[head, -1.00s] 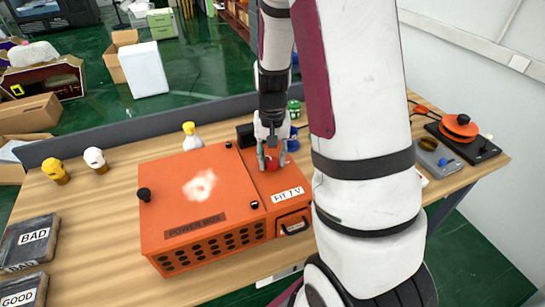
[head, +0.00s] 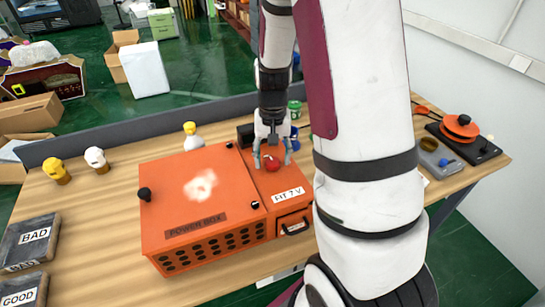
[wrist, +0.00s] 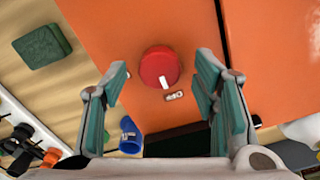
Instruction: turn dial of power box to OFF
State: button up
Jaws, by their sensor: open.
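The orange power box (head: 190,190) sits on the wooden table, with a "POWER BOX" label on its front part. The red dial (head: 271,164) is on the box's top, in its right section. In the wrist view the dial (wrist: 160,67) is a round red knob with a white mark at its lower edge, beside a small label (wrist: 174,95) that is too small to read surely. My gripper (head: 272,160) is open above the dial. In the wrist view its two teal-padded fingers (wrist: 163,82) are spread on either side of the dial, apart from it.
Yellow and white head-shaped figures (head: 95,157) stand at the table's left. "BAD" and "GOOD" boxes (head: 30,240) lie at the left edge. Green and blue items (head: 294,108) stand behind the box. A black device with an orange disc (head: 459,128) is at the right.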

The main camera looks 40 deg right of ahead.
aim_at(272, 161)
notch_tip(272, 161, up, 12)
jog(key=shift+f, duration=0.2)
dwell(0.6)
